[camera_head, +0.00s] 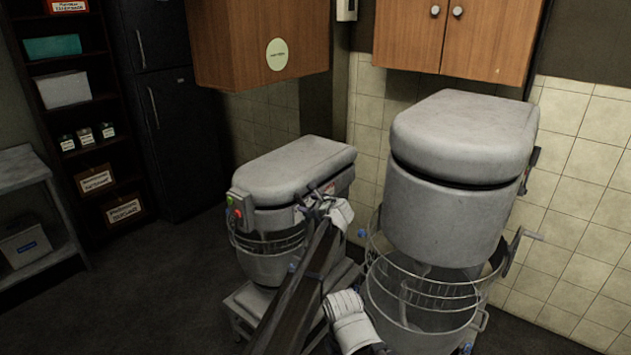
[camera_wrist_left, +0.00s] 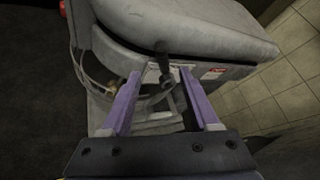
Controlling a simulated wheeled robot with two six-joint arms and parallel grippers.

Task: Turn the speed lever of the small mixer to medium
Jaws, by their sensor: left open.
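The small mixer (camera_head: 290,180) is the grey one on the left in the head view, with a green and a red button on its front and a wire guard around its bowl. My left gripper (camera_head: 312,200) is at its right side, under the head. In the left wrist view the mixer (camera_wrist_left: 180,30) fills the top, and the dark speed lever (camera_wrist_left: 163,62) stands between the fingers of my open left gripper (camera_wrist_left: 160,80). I cannot tell whether a finger touches the lever. The lever is hard to make out in the head view.
The large mixer (camera_head: 455,180) stands close on the right, with a wire guard (camera_head: 425,300) and a side crank (camera_head: 525,236). Wooden cabinets (camera_head: 262,45) hang above. A shelf rack (camera_head: 80,110) and dark fridge (camera_head: 160,110) stand at left. Open floor (camera_head: 150,280) lies left of the small mixer.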

